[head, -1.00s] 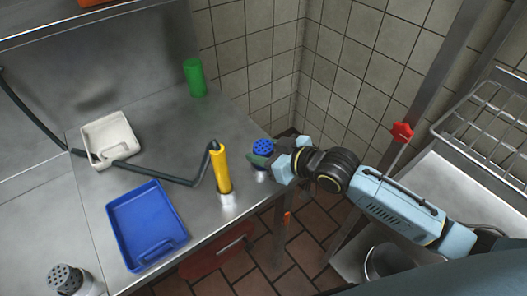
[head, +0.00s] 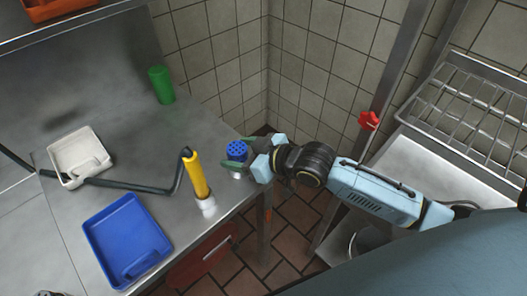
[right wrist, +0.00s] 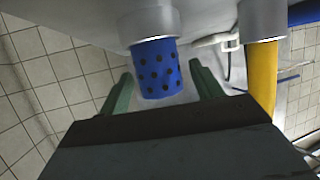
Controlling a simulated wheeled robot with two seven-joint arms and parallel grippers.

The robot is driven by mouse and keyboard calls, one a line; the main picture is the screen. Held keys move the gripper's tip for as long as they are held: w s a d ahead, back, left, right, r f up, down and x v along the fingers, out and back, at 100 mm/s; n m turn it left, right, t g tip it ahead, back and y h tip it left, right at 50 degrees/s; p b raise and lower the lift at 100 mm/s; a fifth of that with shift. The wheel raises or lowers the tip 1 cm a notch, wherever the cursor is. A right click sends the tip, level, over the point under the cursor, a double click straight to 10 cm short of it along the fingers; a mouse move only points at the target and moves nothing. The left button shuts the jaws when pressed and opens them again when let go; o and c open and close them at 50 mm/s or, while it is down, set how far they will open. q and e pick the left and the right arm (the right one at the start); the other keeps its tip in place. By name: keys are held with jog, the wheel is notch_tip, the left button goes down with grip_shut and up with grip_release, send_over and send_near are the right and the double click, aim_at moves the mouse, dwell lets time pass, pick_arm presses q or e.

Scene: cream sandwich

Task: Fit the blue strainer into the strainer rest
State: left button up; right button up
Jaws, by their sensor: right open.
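The blue strainer (head: 237,149), a perforated blue cup, stands upright with its holed end up in a metal cylinder, the strainer rest (head: 238,174), at the counter's right edge. In the upside-down right wrist view the strainer (right wrist: 156,68) runs into the rest (right wrist: 148,20). My right gripper (head: 242,156) is open, its green fingers on either side of the strainer. In the right wrist view gaps show between the strainer and both fingers of the gripper (right wrist: 161,74). How deep the strainer sits inside the rest is hidden. My left gripper is not in view.
A yellow-handled sprayer (head: 196,176) with a dark hose stands in another metal holder (head: 206,204) close to the left. A blue tray (head: 128,240), a white tray (head: 80,158) and a green cylinder (head: 161,85) are on the counter. A wire rack (head: 470,110) is at right.

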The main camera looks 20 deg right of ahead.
jog(key=p+v, duration=0.7)
jog(key=v, duration=0.4)
jog(key=shift+p, duration=0.35)
jog(key=shift+w, duration=0.1)
jog(key=s+d+f+m+g+h, duration=0.15)
jog(key=d+f, duration=0.25)
jog(key=f, duration=0.4)
jog(key=s+d+f+m+h, duration=0.1)
jog(key=s+d+f+h, duration=0.15)
jog(key=f, duration=0.65)
jog(key=s+d+f+m+g+h, duration=0.15)
jog(key=d+f, duration=0.25)
jog(key=f, duration=0.4)
jog(key=s+a+f+g, duration=0.1)
jog(key=s+f+g, duration=0.1)
jog(key=s+f, duration=0.4)
jog(key=s+a+f+g+h, duration=0.1)
jog(key=s+f, duration=0.5)
jog(key=s, duration=0.7)
jog(key=s+a+f+g+h, duration=0.1)
jog(key=s+a+f+g, duration=0.2)
jog(key=s+f, duration=0.3)
jog(key=s+g, duration=0.1)
jog(key=s, duration=0.2)
jog(key=shift+s+a+m, duration=0.15)
jog(key=shift+s+m, duration=0.1)
jog(key=shift+m, duration=0.05)
jog(key=shift+f, duration=0.1)
